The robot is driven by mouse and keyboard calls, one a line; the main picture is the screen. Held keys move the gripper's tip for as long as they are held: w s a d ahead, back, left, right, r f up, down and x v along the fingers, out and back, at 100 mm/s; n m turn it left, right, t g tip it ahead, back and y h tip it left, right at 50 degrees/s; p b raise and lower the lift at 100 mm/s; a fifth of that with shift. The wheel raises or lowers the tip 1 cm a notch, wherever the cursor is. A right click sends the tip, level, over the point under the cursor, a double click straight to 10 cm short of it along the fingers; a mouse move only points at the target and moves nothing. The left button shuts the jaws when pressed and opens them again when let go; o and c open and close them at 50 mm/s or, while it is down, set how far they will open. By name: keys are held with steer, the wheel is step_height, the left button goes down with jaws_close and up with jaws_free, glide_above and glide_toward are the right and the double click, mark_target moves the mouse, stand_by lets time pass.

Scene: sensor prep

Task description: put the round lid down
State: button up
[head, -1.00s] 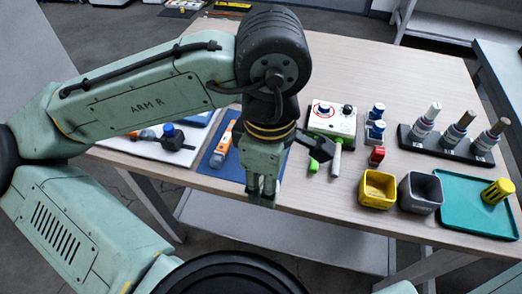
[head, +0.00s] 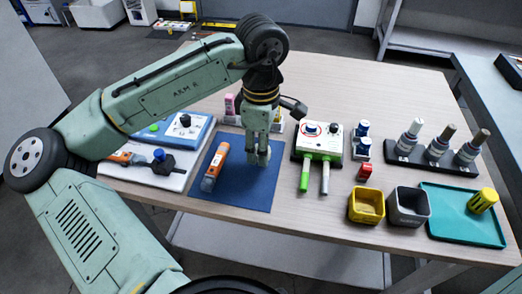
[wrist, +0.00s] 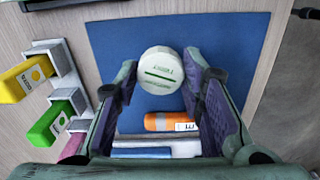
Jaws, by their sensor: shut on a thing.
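The round lid (wrist: 161,70) is a white disc with green marks on its top. In the wrist view it sits between the two fingertips of my gripper (wrist: 160,73), which is shut on it. In the head view my gripper (head: 258,155) points down over the blue mat (head: 245,193); the lid is mostly hidden by the fingers there. The mat also fills much of the wrist view (wrist: 235,40). I cannot tell whether the lid touches the mat.
An orange tool (head: 216,168) lies on the mat's left part. A white device with two handles (head: 325,140) stands to the right, a board with a black clamp (head: 163,162) to the left. Yellow (head: 366,205) and grey (head: 408,206) bins are farther right. The mat's front right is clear.

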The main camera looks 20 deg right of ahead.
steer(key=shift+f, duration=1.2)
steer(key=shift+f, duration=0.15)
steer(key=o, duration=0.9)
steer(key=shift+c, duration=0.2)
step_height(320, 180, up, 12)
steer(key=shift+r, duration=0.2)
